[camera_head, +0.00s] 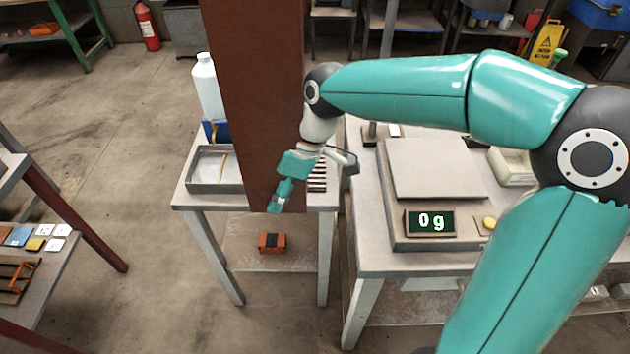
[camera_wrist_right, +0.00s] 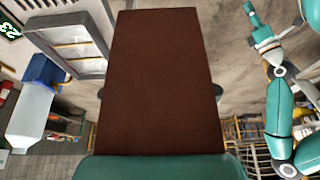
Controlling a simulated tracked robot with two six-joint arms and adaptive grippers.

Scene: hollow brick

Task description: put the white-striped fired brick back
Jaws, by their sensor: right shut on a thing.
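A long, plain brown brick (camera_head: 258,90) rises from my right gripper (camera_head: 280,195) to the top of the head view and looks large there. In the right wrist view the brown brick (camera_wrist_right: 160,80) fills the middle, with dark finger parts at both its sides. The right gripper is shut on it. No white stripe shows on the faces in view, so I cannot tell whether it is the white-striped one. My left gripper is out of the head view. A teal arm at the right of the right wrist view ends in a small gripper (camera_wrist_right: 250,12), its jaws unclear.
A grey tray (camera_head: 190,187), a white bottle (camera_head: 207,88) and a slatted rack (camera_head: 318,178) are on the left table. The scale (camera_head: 435,170) at right reads 0 g. An orange-and-black object (camera_head: 272,242) sits on the lower shelf.

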